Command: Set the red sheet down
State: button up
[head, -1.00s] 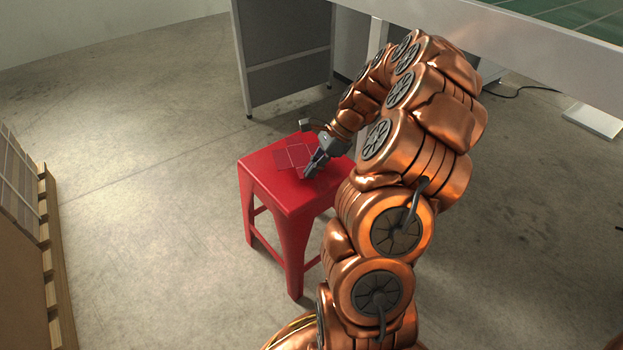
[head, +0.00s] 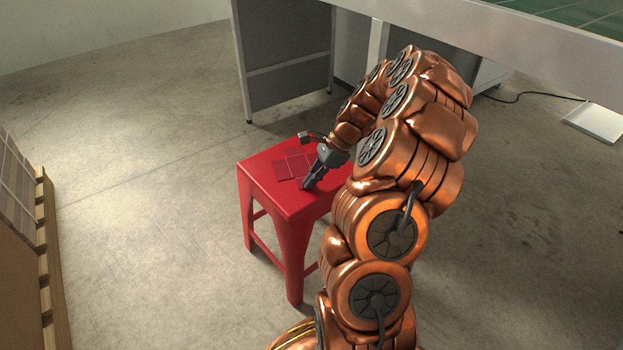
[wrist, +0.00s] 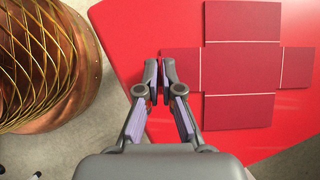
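The red sheet (wrist: 240,68) is a flat cross-shaped blank with pale fold lines, seen from above in the wrist view. In the head view the sheet (head: 283,170) lies level at the top of the red stool (head: 265,180); a small gap beneath it cannot be ruled out. My gripper (wrist: 160,78) is at the outer edge of the sheet's left flap in the wrist view. Its fingertips are nearly together, with that edge between them. In the head view my gripper (head: 306,186) points down at the sheet's near right side, and the exact contact is hidden.
A wooden pallet (head: 50,260) with stacked boards stands at the left. A grey panel (head: 285,60) and a table with a green top (head: 590,15) are behind. Concrete floor is clear around the stool. My copper arm hides the stool's right side.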

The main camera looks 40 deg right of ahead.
jog(key=o, duration=0.4)
jog(key=shift+s+d+r, duration=0.1)
jog(key=shift+r, duration=0.3)
jog(key=p+v, duration=0.3)
jog(key=v, duration=0.8)
jog(key=shift+d+r, duration=0.1)
jog(key=shift+r, duration=0.1)
